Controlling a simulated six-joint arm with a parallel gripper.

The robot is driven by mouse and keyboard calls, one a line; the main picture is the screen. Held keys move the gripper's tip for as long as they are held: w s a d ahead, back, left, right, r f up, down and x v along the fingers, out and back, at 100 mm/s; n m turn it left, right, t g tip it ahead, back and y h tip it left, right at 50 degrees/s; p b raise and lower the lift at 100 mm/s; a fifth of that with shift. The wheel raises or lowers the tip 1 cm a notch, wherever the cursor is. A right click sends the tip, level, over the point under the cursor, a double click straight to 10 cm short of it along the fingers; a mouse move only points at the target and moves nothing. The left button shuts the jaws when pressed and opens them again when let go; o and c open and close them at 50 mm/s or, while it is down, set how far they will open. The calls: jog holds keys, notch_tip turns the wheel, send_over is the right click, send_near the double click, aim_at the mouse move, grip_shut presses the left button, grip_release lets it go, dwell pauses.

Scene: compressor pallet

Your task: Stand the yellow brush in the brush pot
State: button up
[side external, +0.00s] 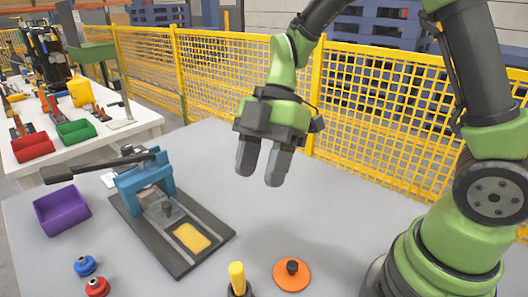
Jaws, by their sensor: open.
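A yellow upright cylinder, which looks like the brush's handle (237,274), stands at the bottom edge of the side external view. Its lower end is inside a dark round holder, which looks like the brush pot (229,291); the picture edge cuts this off, so I cannot see how deep it sits. My gripper (262,168) is open and empty, with its fingers pointing down. It is high above the table, farther back than the yellow cylinder and apart from it.
A blue clamp press (146,181) on a dark base plate with a yellow pad (191,237) stands left of centre. A purple bin (62,210), blue knob (85,265), red knob (97,287) and orange disc (291,276) are around it. Yellow fencing (370,110) stands behind.

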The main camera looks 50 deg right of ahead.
jog(key=s+d+r+m+t+h, duration=0.2)
jog(key=s+d+r+m+t, duration=0.1)
jog(key=m, duration=0.8)
jog(key=s+d+r+m+t+h, duration=0.2)
jog(key=s+r+m+t, duration=0.3)
jog(key=m, duration=0.6)
jog(key=s+d+r, duration=0.1)
jog(key=s+r, duration=0.1)
jog(key=s, duration=0.1)
jog(key=shift+s+d+r+t, duration=0.15)
jog(key=shift+d+r+t, duration=0.15)
jog(key=shift+r, duration=0.1)
